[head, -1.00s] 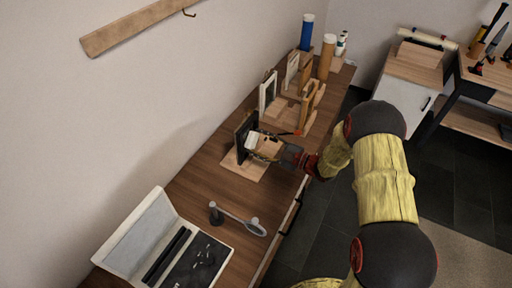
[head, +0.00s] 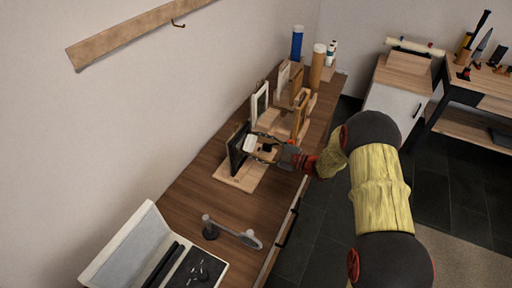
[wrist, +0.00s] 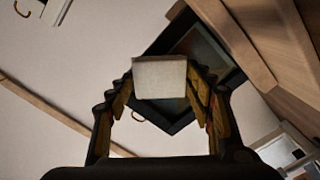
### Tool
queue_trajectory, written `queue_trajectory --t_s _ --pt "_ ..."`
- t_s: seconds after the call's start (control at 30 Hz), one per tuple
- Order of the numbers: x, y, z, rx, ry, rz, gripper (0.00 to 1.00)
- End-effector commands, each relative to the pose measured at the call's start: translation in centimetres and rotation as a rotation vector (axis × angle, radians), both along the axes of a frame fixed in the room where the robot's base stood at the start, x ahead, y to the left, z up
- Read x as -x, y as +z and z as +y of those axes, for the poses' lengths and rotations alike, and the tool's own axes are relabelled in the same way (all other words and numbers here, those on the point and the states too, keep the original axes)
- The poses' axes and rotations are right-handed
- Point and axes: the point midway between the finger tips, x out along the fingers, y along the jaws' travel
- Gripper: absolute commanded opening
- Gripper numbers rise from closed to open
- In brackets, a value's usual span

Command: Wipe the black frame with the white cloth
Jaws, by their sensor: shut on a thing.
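The black frame (head: 236,150) stands upright on a light wooden board (head: 238,178) on the long wooden table. My gripper (head: 257,145) is shut on the white cloth (head: 250,143), a small pale block-like piece. In the wrist view the cloth (wrist: 160,77) sits between the fingertips, in front of the black frame (wrist: 222,72), and covers part of it. The cloth is at the frame's face; I cannot tell whether it touches.
More frames, a white one (head: 260,102) and a wooden one (head: 300,118), stand behind on the table. A blue cylinder (head: 297,42) and a brown cylinder (head: 317,68) are at the far end. A magnifier-like tool (head: 232,231) and an open case (head: 135,248) lie nearer.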

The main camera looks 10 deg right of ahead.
Motion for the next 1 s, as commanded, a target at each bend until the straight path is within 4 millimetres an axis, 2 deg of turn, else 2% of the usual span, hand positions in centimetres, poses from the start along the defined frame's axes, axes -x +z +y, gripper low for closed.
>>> queue_trajectory --t_s 0.4,0.67,1.0 --pt "2.7 0.1 1.7 -0.002 0.005 0.001 0.32" --pt "3.4 0.0 2.1 -0.001 0.004 0.000 0.32" --pt "5.5 0.1 3.6 -0.001 0.004 0.000 0.32"
